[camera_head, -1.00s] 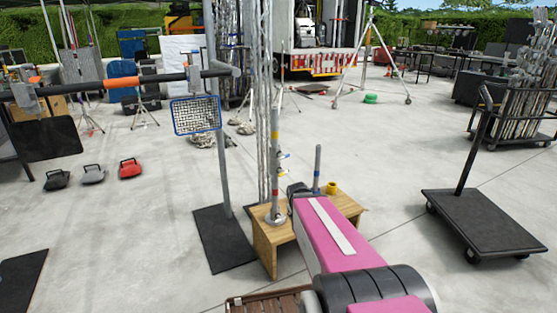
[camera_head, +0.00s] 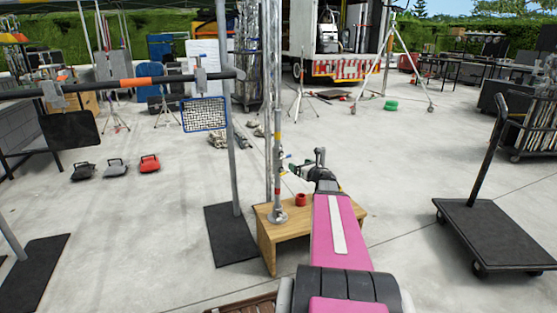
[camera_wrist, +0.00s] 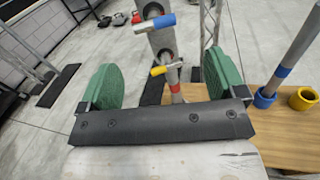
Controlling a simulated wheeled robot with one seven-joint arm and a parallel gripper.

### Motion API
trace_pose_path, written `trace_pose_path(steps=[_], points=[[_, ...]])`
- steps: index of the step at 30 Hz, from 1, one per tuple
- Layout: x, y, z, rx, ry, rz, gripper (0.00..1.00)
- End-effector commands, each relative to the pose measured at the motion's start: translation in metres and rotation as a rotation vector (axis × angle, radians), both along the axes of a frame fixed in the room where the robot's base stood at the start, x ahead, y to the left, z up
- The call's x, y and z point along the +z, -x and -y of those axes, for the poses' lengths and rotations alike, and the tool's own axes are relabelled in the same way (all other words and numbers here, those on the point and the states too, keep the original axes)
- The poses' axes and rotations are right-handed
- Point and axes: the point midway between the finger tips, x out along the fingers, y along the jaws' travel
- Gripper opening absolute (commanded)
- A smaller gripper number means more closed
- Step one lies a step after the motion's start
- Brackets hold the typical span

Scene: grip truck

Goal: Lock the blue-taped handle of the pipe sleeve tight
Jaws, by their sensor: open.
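The upright metal pipe (camera_head: 277,165) stands on a wooden box (camera_head: 266,240). In the wrist view its sleeve (camera_wrist: 165,48) carries a blue-taped handle (camera_wrist: 154,22) above a yellow-taped handle (camera_wrist: 166,68). Both handles stick out sideways. My gripper (camera_wrist: 162,80) is open, its two green pads wide apart with nothing held between them. In the wrist view the yellow-taped handle shows between the pads, and the blue-taped handle shows above them. In the head view my gripper (camera_head: 298,171) is just right of the pipe. The handles are too small there to tell how far they are turned.
A red ring (camera_head: 300,199) sits on the box. A black platform cart (camera_head: 490,230) is at right. A grey post (camera_head: 226,110) stands left.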

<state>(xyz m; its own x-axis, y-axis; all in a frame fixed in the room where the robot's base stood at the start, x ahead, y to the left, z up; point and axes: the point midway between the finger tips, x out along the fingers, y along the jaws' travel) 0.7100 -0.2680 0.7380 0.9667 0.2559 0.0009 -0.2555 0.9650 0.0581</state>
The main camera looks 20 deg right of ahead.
Motion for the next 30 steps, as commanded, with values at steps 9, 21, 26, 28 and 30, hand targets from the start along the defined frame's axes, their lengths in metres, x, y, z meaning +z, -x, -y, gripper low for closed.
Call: trace_pose_path(steps=[9, 21, 26, 28, 30], points=[[0.0, -0.018, -0.005, 0.042, 0.062, 0.017, 0.89], [-0.001, -0.083, -0.024, 0.04, 0.058, 0.016, 0.89], [-0.001, -0.097, -0.029, 0.038, 0.058, 0.016, 0.89], [0.0, -0.1, -0.03, 0.038, 0.058, 0.016, 0.89], [0.0, -0.101, -0.031, 0.037, 0.058, 0.016, 0.89]])
